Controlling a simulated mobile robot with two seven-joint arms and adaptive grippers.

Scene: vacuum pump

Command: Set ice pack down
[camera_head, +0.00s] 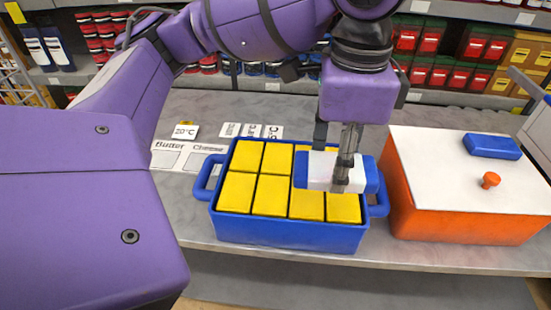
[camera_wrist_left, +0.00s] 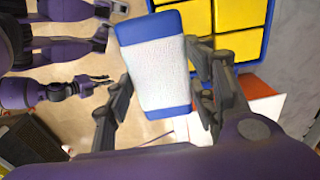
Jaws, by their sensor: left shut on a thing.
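My left gripper (camera_head: 343,170) is shut on an ice pack (camera_head: 318,170), which is white in the middle with blue ends. The pack is held over the right part of a blue crate (camera_head: 290,235) filled with yellow blocks (camera_head: 238,191). In the left wrist view the ice pack (camera_wrist_left: 158,65) sits between the two fingers, beside the crate's yellow blocks (camera_wrist_left: 237,14). Whether it touches the blocks is unclear. Part of my right arm seems to show at the left of the wrist view, but its finger state is unclear.
An orange box (camera_head: 440,222) with a white lid (camera_head: 440,165) and orange knob stands right of the crate; a blue pack (camera_head: 492,146) lies on the lid. Labels and cards (camera_head: 190,158) lie left of the crate on the grey table (camera_head: 200,230). Stocked shelves stand behind.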

